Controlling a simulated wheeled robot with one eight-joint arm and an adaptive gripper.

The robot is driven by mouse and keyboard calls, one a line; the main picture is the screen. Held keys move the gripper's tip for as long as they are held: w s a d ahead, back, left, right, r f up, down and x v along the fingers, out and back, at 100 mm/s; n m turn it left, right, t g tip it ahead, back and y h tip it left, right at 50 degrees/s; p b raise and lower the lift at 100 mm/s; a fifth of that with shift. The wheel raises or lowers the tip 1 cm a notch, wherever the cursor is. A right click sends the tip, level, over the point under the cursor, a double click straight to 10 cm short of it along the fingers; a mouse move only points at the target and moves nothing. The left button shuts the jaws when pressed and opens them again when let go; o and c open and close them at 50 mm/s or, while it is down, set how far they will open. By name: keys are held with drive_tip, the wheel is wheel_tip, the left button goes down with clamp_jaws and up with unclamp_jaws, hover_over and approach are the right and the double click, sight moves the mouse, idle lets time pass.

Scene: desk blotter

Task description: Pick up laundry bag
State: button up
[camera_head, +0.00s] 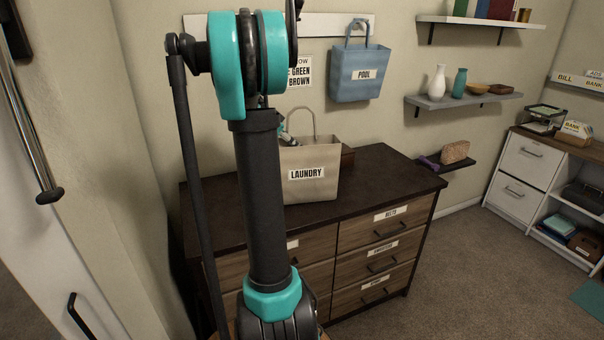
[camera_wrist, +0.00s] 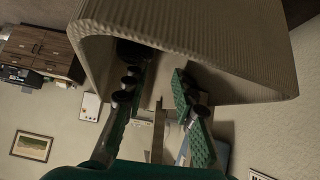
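The beige laundry bag (camera_head: 312,183), labelled LAUNDRY, stands upright on the dark dresser top with its handle arched above it. In the wrist view the laundry bag (camera_wrist: 190,42) fills the upper part, its open mouth facing me. My gripper (camera_wrist: 158,78) is open, its two green fingers apart and reaching toward the bag's mouth. A narrow tan strip, seemingly the handle (camera_wrist: 158,130), shows between the fingers. In the head view my gripper shows only in part at the bag's upper left, mostly hidden behind my arm. I cannot tell whether the fingers touch the bag.
The dresser (camera_head: 385,192) has labelled drawers. A blue POOL bag (camera_head: 361,76) hangs on the wall rail above. Shelves with vases (camera_head: 438,82) are to the right. The dresser top right of the bag is clear.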

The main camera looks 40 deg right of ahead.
sight(304, 156)
drive_tip(key=shift+a, duration=0.1)
drive_tip(key=v, duration=1.6)
drive_tip(key=shift+s+a, duration=0.2)
drive_tip(key=shift+a, duration=0.15)
drive_tip(key=shift+o, duration=0.4)
drive_tip(key=shift+a+r, duration=0.2)
drive_tip(key=shift+r, duration=0.05)
drive_tip(key=shift+o, duration=1.2)
drive_tip(key=shift+r, duration=0.15)
drive_tip(key=o, duration=0.5)
drive_tip(key=shift+w+d+r+m+g, duration=0.1)
drive_tip(key=shift+d+m+g, duration=0.2)
drive_tip(key=shift+m, duration=0.3)
drive_tip(key=shift+w+d+r+m+g, duration=0.1)
drive_tip(key=shift+d+m+g, duration=0.1)
drive_tip(key=shift+m+g, duration=0.3)
drive_tip(key=shift+o, duration=1.1)
drive_tip(key=shift+s+d+f+m+y, duration=0.1)
drive_tip(key=shift+d+f+m+y, duration=0.05)
drive_tip(key=shift+m+y, duration=0.15)
drive_tip(key=o, duration=0.6)
drive_tip(key=x, duration=1.1)
drive_tip(key=shift+s+d, duration=0.1)
drive_tip(key=shift+s, duration=0.05)
drive_tip(key=shift+o, duration=0.2)
drive_tip(key=shift+x, duration=2.95)
